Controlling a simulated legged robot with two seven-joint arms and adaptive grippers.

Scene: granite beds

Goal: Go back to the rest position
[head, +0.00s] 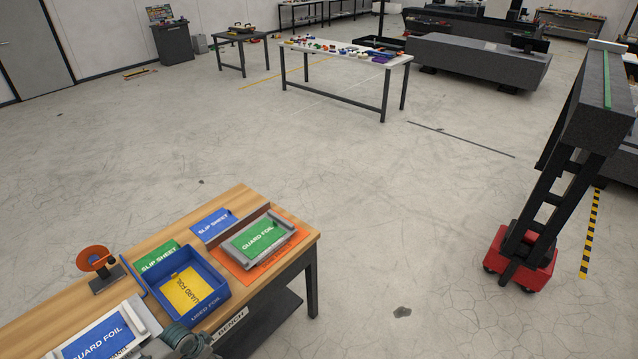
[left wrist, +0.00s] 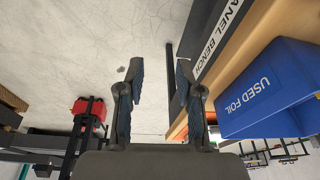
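My left gripper (head: 188,343) is at the bottom edge of the head view, in front of the wooden bench (head: 60,298) near the blue bin. In the left wrist view its two fingers (left wrist: 160,68) stand apart with only floor and the bench edge showing between them. It is open and empty. Only a small part of it shows in the head view. My right gripper is in neither view.
The blue used-foil bin (head: 165,275) holds a yellow guard foil sheet (head: 188,294). A green guard foil (head: 258,238) lies in a grey frame on an orange mat (head: 250,275). A granite beam on a red-based stand (head: 525,262) is at right. Open floor (head: 400,220) lies between.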

